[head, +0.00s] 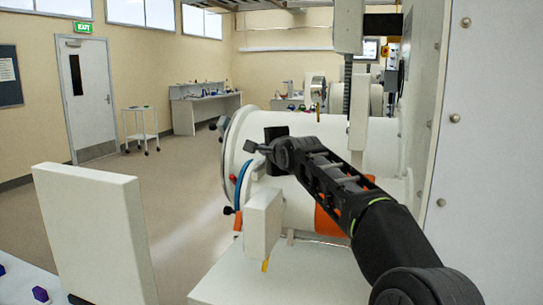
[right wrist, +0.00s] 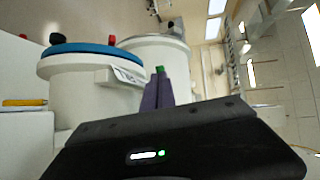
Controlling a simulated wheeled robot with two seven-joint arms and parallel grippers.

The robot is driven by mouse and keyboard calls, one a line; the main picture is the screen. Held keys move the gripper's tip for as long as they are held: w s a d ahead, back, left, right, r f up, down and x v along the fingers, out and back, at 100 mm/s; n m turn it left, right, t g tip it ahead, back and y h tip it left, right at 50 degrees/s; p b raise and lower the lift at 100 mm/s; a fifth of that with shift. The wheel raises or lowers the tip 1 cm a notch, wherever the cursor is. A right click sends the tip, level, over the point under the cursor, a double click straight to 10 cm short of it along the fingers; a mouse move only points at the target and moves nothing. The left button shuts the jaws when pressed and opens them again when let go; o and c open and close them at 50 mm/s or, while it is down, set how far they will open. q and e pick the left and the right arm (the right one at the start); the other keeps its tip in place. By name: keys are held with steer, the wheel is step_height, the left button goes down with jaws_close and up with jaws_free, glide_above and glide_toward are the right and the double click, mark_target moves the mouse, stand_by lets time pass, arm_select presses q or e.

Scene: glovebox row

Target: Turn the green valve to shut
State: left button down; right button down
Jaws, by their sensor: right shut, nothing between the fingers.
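I see no valve that I can clearly name as the green one. In the right wrist view a small green patch (right wrist: 160,70) shows at the tips of my right gripper (right wrist: 158,88); I cannot tell whether it is part of the valve or of the fingers. The right gripper also shows in the head view (head: 252,147), shut and empty, in front of the white cylindrical chamber (head: 345,130). I cannot tell whether it touches anything. My left gripper is in neither view.
The chamber has a blue ring (head: 243,182) at its left end. A white box (head: 263,215) stands below the gripper, and a white upright panel (head: 95,235) stands at left. A trolley (head: 140,125) and a bench (head: 203,108) are far back. The floor between is clear.

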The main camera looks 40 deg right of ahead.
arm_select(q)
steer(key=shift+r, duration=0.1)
arm_select(e)
steer(key=shift+x, duration=0.8)
steer(key=shift+w+r, duration=0.15)
steer(key=shift+r, duration=0.05)
